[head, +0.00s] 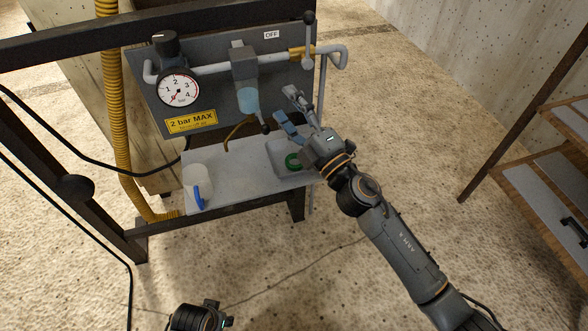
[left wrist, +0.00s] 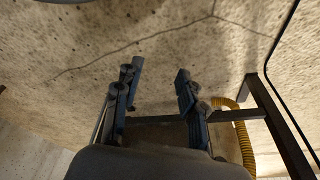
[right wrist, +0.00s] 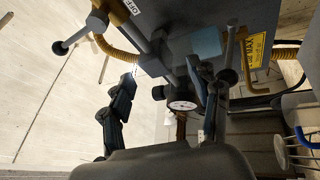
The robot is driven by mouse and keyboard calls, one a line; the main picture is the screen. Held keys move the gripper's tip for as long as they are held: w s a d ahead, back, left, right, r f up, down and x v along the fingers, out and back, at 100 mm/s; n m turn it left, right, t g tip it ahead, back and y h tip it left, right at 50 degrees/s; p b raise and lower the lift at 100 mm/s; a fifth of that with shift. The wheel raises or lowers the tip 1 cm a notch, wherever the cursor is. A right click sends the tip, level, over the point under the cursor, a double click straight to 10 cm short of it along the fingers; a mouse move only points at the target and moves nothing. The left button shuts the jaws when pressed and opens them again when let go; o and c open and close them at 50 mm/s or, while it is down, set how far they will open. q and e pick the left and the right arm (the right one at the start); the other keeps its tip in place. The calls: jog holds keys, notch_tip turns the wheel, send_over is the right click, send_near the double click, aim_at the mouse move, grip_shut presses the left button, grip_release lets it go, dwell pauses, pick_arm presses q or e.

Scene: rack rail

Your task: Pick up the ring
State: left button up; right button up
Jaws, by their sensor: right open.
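My right gripper (head: 287,106) is open and empty, above and behind the ring, close to the panel's lower right corner. Its spread fingers (right wrist: 162,75) also show in the right wrist view, where I cannot see the ring. My left gripper (left wrist: 158,72) is open and empty over the floor in the left wrist view. Only its wrist shows at the bottom of the head view.
Above the shelf is a panel with a gauge (head: 179,89), a pipe, a lever (head: 308,40) and a light-blue cup (head: 249,100). A yellow hose (head: 116,110) runs down the left.

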jog(key=s+a+r+n+g+y, duration=0.25)
jog(key=a+n+g+y, duration=0.35)
jog(key=n, duration=0.4)
jog(key=n+g+h, duration=0.8)
jog(key=n+h, duration=0.5)
jog(key=h, duration=0.2)
send_near(295, 163)
jog(key=shift+h, duration=0.3)
jog(key=x, duration=0.2)
jog(key=b+x, duration=0.1)
jog(key=x, duration=0.2)
jog(key=shift+a+f, duration=0.3)
jog(key=shift+a, duration=0.1)
jog(key=shift+w+a+f, duration=0.1)
jog(key=shift+f, duration=0.15)
pick_arm(q)
jog(key=s+f, duration=0.3)
jog(key=f, duration=0.7)
jog(key=shift+s+a+f+g, duration=0.15)
jog(key=shift+s+a+g, duration=0.05)
jog(key=shift+s+g, duration=0.1)
pick_arm(e)
jog(key=shift+c, duration=0.5)
